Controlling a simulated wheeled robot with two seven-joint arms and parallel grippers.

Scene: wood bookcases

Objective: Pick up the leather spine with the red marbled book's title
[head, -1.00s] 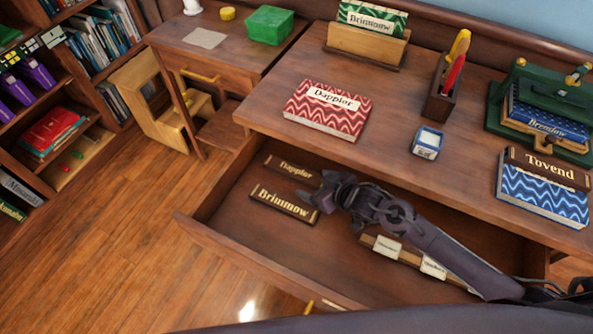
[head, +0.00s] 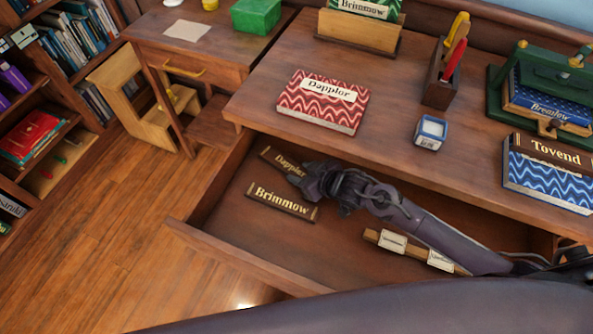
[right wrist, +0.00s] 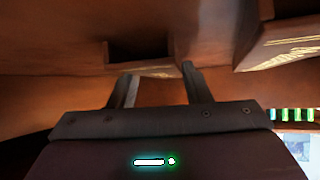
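The leather spine lettered Dapplor (head: 283,160) lies flat in the open drawer, dark brown with gold letters. The red marbled book (head: 322,102) with the same title on a cream label lies on the desk above. My right gripper (head: 297,177) is low in the drawer at the spine's right end. In the right wrist view its two fingers (right wrist: 160,82) are apart, with the end of a brown gold-lettered piece (right wrist: 155,70) just beyond and between them. I cannot see a firm grip. My left gripper is not in view.
A spine lettered Brimmow (head: 283,201) lies nearer in the drawer. A wooden strip with white labels (head: 412,248) lies under my right forearm. The desk holds a blue marbled book with the Tovend spine (head: 548,150), a small blue-and-white box (head: 431,131) and a green press (head: 545,75).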

